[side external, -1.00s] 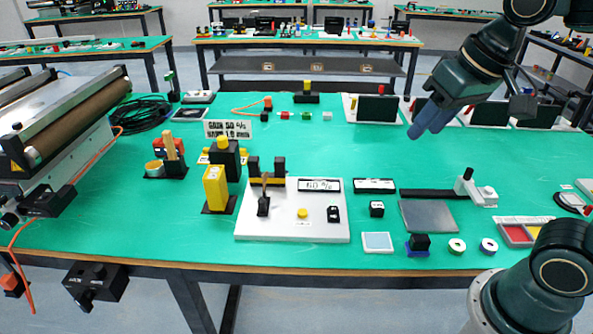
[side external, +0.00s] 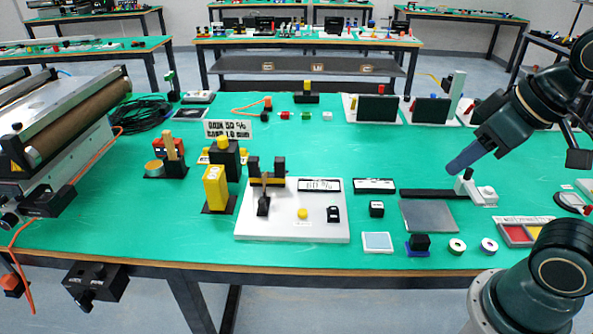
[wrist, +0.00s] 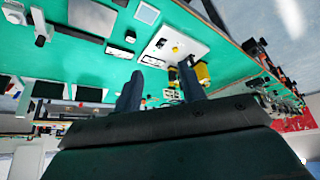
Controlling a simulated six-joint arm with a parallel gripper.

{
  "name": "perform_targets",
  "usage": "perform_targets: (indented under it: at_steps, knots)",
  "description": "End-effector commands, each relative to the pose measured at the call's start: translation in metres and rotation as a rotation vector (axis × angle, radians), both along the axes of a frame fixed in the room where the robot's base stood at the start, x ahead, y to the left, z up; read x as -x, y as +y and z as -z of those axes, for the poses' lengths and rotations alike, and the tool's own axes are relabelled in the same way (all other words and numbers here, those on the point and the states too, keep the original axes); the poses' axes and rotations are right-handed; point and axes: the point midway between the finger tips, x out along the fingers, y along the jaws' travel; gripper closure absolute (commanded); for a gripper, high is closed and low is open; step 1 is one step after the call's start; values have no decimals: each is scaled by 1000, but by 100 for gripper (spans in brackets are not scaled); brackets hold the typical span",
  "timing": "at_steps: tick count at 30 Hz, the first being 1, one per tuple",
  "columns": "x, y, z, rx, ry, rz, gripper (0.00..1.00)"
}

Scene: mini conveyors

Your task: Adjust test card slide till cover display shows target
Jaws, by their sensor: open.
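That block sits at the right end of a black rail (side external: 428,194), behind a grey plate (side external: 428,216). I cannot tell which part is the test card slide. Two small white-faced displays, one on the white board (side external: 319,185) and one beside it (side external: 374,186), have text too small to read. A sign (side external: 228,129) appears to give gain and band values. In the wrist view, my two fingers (wrist: 160,90) are apart.
The white board (side external: 270,228) carries a black lever (side external: 263,205) and a yellow button (side external: 302,213). A yellow block (side external: 215,188) stands left of it.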

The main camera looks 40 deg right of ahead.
Motion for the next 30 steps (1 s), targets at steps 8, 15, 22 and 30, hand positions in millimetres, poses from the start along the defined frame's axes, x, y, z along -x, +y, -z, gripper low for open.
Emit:
perform_targets:
  at_steps: [8, 15, 22, 30]
  knots:
    - [0, 0, 0, 0, 0, 0, 60]
    - [0, 0, 0, 0, 0, 0, 60]
    - [-3, 0, -2, -2, 3, 2, 60]
    - [-29, 3, -16, -19, 40, 24, 60]
